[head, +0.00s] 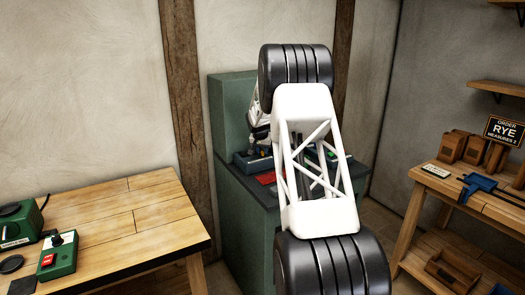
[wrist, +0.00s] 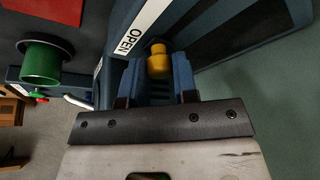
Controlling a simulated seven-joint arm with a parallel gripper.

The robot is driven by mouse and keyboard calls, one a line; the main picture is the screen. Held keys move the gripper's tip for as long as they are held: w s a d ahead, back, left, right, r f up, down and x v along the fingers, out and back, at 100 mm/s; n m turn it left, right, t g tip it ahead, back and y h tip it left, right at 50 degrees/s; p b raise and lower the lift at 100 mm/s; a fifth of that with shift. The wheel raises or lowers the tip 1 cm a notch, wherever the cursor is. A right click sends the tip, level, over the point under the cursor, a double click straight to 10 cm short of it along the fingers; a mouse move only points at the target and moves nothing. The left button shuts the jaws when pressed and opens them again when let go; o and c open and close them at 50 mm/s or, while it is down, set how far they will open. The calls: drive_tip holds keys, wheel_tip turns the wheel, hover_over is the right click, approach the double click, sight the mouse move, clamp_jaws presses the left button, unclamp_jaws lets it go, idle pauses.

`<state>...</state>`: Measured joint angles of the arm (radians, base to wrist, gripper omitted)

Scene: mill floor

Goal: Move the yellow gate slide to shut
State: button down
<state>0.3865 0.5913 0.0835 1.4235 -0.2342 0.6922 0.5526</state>
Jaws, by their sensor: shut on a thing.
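The yellow gate slide shows in the wrist view as a rounded yellow knob (wrist: 158,60), next to a white label reading OPEN (wrist: 138,30). My gripper (wrist: 157,76) has its two blue fingers on either side of the knob and is shut on it. The label lies just left of and above the fingers. The slide's track is mostly hidden by the fingers. In the head view my white arm covers much of the green cabinet (head: 242,215), and I cannot make out the yellow knob there.
A green cylinder (wrist: 42,56) and a red patch (wrist: 45,10) lie left of the fingers in the wrist view. A wooden bench (head: 120,215) stands at left with a green switch box (head: 58,257). A wooden rack (head: 417,203) with an order sign (head: 506,130) stands at right.

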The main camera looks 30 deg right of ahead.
sight(252, 158)
drive_tip(key=shift+a, duration=3.3)
drive_tip(key=c, duration=0.9)
unclamp_jaws()
drive_tip(key=shift+r, duration=0.2)
drive_tip(key=v, duration=0.7)
drive_tip(key=shift+r, duration=0.15)
drive_tip(key=shift+s, duration=0.1)
